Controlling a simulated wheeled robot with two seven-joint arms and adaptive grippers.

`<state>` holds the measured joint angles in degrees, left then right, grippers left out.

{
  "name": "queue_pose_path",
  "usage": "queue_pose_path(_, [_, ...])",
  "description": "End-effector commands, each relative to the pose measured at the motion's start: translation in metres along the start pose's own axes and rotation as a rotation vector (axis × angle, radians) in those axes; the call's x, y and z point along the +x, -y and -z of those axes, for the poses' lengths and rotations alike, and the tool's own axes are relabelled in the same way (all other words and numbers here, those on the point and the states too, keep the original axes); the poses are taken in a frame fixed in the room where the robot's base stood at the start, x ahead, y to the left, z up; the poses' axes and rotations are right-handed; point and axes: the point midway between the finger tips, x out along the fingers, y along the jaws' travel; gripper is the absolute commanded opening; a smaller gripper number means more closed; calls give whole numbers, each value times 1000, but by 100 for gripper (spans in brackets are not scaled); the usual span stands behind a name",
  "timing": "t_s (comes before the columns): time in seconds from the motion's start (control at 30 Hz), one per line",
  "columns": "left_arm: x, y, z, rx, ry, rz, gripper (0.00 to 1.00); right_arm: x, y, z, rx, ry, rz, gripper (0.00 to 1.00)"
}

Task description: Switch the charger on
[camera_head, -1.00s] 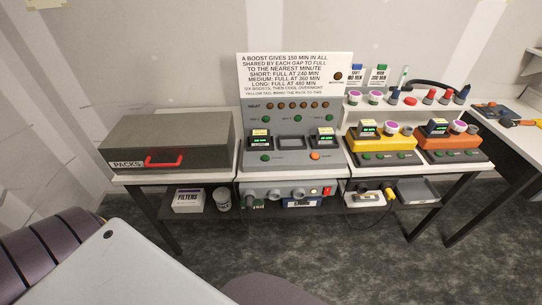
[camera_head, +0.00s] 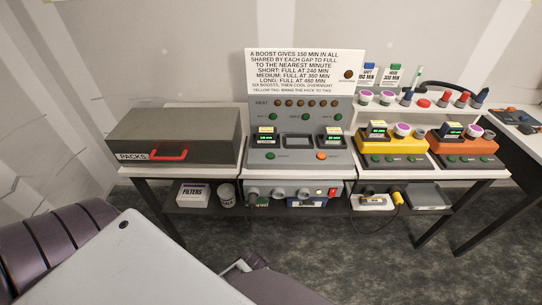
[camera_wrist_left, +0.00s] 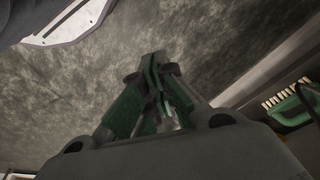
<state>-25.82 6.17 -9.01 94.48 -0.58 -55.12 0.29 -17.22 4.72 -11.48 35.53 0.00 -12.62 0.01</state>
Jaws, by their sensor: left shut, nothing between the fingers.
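A grey charger unit (camera_head: 298,156) stands in the middle of the bench, with round lamps, two small displays, a green button and an orange button. I cannot tell the switch's position. My left gripper (camera_wrist_left: 157,64) shows in the left wrist view with its dark green fingers together, empty, over grey floor. It is apart from the bench units. My right gripper is not in view.
A grey PACKS box (camera_head: 178,136) with a red handle is on the left. Yellow (camera_head: 391,145) and orange (camera_head: 463,147) units stand on the right. A filters box (camera_head: 194,194) and a cable (camera_head: 399,203) are on the shelf. A green object (camera_wrist_left: 294,107) shows in the wrist view.

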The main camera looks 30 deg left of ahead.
Motion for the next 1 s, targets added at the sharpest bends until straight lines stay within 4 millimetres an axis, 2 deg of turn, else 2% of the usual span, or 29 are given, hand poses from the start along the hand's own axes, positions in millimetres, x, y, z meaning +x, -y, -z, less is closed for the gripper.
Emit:
queue_pose_path(0.47, [-82, 23, 66, 16, -97, 66, 0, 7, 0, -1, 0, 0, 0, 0])
queue_pose_path(1.0, [-188, 75, 162, 69, -363, 274, 0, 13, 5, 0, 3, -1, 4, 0])
